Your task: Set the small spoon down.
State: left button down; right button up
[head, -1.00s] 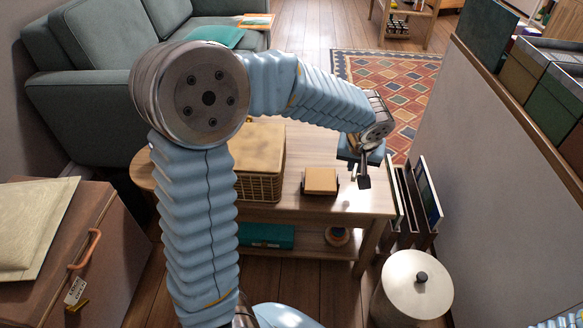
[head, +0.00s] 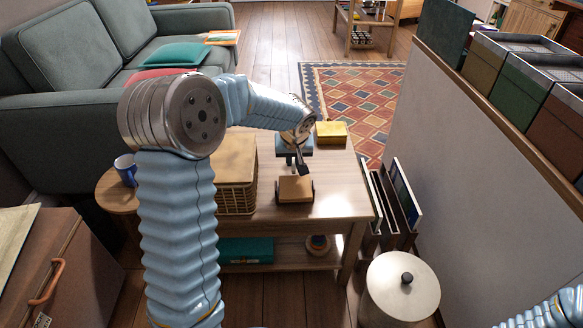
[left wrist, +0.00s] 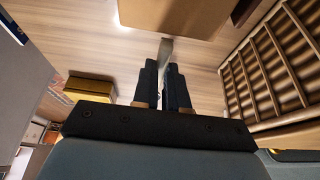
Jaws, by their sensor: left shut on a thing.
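My left gripper (head: 297,160) is over the coffee table (head: 340,190), just behind a small tan box with dark sides (head: 295,188). In the left wrist view its two dark fingers (left wrist: 164,88) are closed around a thin grey piece, which I take to be the small spoon (left wrist: 166,50). The spoon sticks out past the fingertips toward the tan box (left wrist: 180,15). Most of it is hidden by the fingers, and I cannot tell whether it touches the table. My right gripper is out of view.
A wicker basket (head: 236,175) stands left of the tan box. A yellow box (head: 331,132) sits at the table's back edge. A blue mug (head: 126,168) is on the round side surface. The table's right part is clear. A white bin (head: 400,288) stands in front at right.

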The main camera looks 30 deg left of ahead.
pick_arm(q)
jog(key=shift+s+x, duration=0.2)
jog(key=shift+x, duration=0.85)
jog(key=shift+s+x, duration=0.2)
jog(key=shift+x, duration=0.8)
jog(key=shift+f, duration=0.15)
jog(key=shift+f+b, duration=0.1)
jog(key=shift+b, duration=0.25)
jog(key=shift+f, duration=0.15)
jog(key=c, duration=1.2)
grip_release()
jog(key=shift+o, duration=0.2)
